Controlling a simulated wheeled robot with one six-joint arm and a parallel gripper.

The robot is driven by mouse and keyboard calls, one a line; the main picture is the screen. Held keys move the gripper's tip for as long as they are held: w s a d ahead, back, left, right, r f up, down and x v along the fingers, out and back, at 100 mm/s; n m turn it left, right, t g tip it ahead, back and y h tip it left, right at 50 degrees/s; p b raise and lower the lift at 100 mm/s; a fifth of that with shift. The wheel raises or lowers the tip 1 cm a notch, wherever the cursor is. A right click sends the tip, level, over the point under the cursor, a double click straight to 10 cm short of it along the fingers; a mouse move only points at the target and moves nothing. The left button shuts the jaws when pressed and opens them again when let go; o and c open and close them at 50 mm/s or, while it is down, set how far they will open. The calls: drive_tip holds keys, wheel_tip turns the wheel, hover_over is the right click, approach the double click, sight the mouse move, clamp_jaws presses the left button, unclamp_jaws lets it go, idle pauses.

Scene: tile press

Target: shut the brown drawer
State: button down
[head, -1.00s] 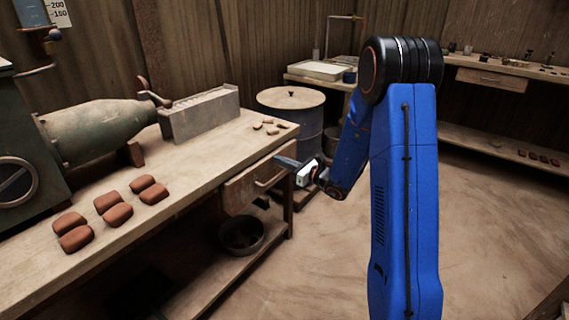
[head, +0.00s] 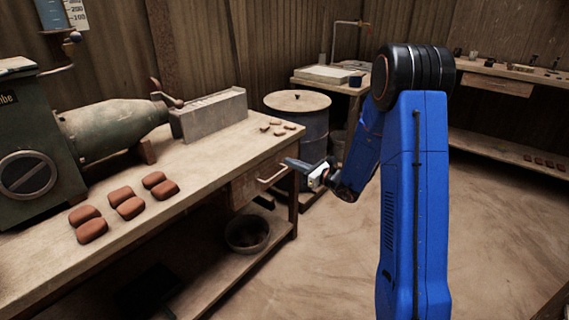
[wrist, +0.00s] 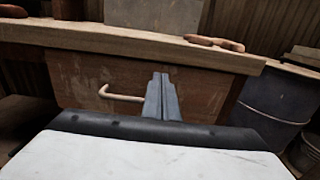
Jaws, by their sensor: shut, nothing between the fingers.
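The brown drawer (head: 246,188) is under the right end of the wooden workbench, with a pale bar handle (head: 272,179) on its front. In the wrist view the drawer front (wrist: 208,92) sits just below the tabletop edge, and its handle (wrist: 120,95) is left of the fingers. I cannot tell whether the front is flush with the bench. My gripper (head: 287,162) is shut and empty, with its fingers pointing at the right part of the drawer front. In the wrist view the shut fingers (wrist: 161,80) overlap the front; contact is unclear.
The workbench (head: 215,160) carries several red-brown clay pieces (head: 131,208), a grey block and a green machine (head: 110,128). A bowl (head: 247,233) stands on the shelf below. A drum (head: 298,105) stands behind the bench's right end. The floor to the right is open.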

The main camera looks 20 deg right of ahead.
drive_tip(key=v, duration=0.9)
drive_tip(key=s+a+r+n+g+y, duration=0.1)
drive_tip(key=s+a+r+n+g, duration=0.4)
drive_tip(key=s+a+n, duration=0.5)
drive_tip(key=s+a+r+n+g, duration=0.3)
drive_tip(key=s+a+n+g, duration=0.35)
drive_tip(key=s, duration=0.65)
drive_tip(key=s+d+n+g+h, duration=0.2)
drive_tip(key=s+n+h, duration=0.35)
drive_tip(key=s, duration=0.65)
drive_tip(key=s+d+r+n+t+h, duration=0.1)
drive_tip(key=s+d+n+t+h, duration=0.2)
drive_tip(key=s+d+n+h, duration=0.3)
drive_tip(key=s+d, duration=0.1)
drive_tip(key=d, duration=0.2)
drive_tip(key=shift+s+d+r+n+t, duration=0.15)
drive_tip(key=shift+d+r+n+t, duration=0.2)
drive_tip(key=shift+n, duration=0.05)
